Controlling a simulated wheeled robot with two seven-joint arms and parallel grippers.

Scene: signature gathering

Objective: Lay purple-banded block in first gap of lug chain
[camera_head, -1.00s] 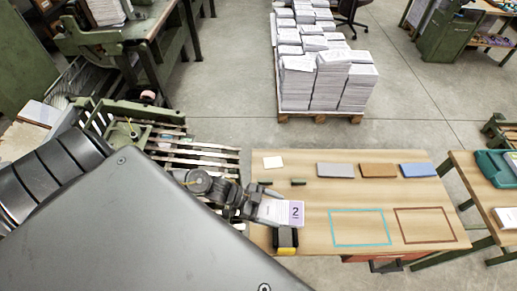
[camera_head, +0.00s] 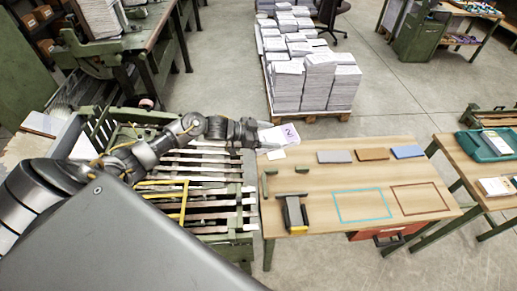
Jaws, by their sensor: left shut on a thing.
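My left gripper (camera_head: 257,134) is shut on the purple-banded block (camera_head: 288,132), a white block with a pale purple end marked "2". It holds the block at the far left corner of the wooden table, seemingly above the table top. The lug chain (camera_head: 205,178), a green-framed bed with several pale crosswise slats, lies left of the table, partly under my left arm. A yellow outlined frame (camera_head: 184,203) shows at its near left part, partly hidden by my body. My right gripper is not in view.
The wooden table (camera_head: 320,180) carries grey (camera_head: 334,156), brown (camera_head: 372,154) and blue (camera_head: 407,151) blocks, a cream pad (camera_head: 275,154), dark green angled pieces (camera_head: 268,186) and a black-and-yellow tool (camera_head: 295,216). The cyan outline (camera_head: 362,205) is empty. Paper stacks (camera_head: 305,85) stand behind.

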